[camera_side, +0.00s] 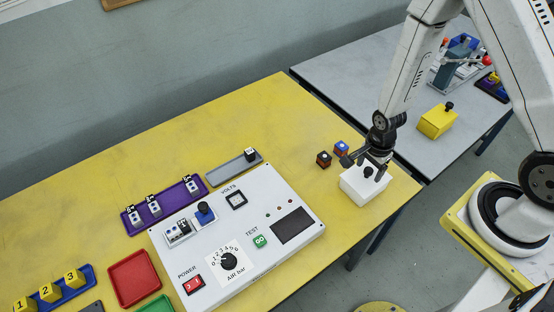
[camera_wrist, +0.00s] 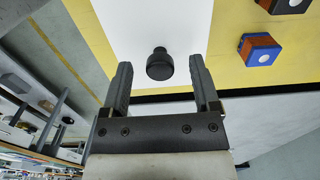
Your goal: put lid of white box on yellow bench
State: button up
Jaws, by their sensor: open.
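The white box (camera_side: 364,188) stands near the right end of the yellow bench (camera_side: 262,112). Its lid (camera_wrist: 190,25) fills the upper middle of the wrist view and has a black knob (camera_wrist: 159,64) on top. The knob also shows in the side view (camera_side: 368,171). My gripper (camera_wrist: 162,72) is open, with one finger on each side of the knob and a gap to both. In the side view my gripper (camera_side: 366,160) is right over the box. I cannot tell how deep the fingers reach around the knob.
A blue-and-orange block (camera_wrist: 260,49) and a darker block (camera_side: 324,158) lie close left of the box in the side view. A control panel (camera_side: 215,250) stands further left. A grey bench (camera_side: 345,78) behind carries a yellow box (camera_side: 436,122) with a black knob.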

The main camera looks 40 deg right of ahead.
jog(key=shift+f, duration=0.7)
grip_shut()
